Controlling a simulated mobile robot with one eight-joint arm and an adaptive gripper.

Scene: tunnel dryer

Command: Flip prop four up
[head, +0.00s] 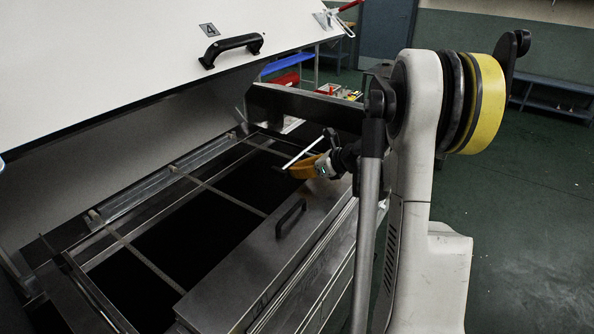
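The white lid (110,70) marked with a "4" plate (208,29) stands raised over the dryer opening at the left. A thin pale rod (304,150) slants up to the right near the far right corner of the opening; it may be prop four, but no label on it shows. My gripper (303,167), with a yellow-orange part at its end, is right beside the rod's lower half. I cannot tell whether it touches the rod, and its fingers are too small and partly hidden to read.
A black handle (232,48) sits on the lid. A steel cover (245,275) with a dark handle (290,217) lies along the opening's near right side. Thin bars (225,196) cross the dark opening. Green floor (535,215) at right is clear; a bench (555,95) stands behind.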

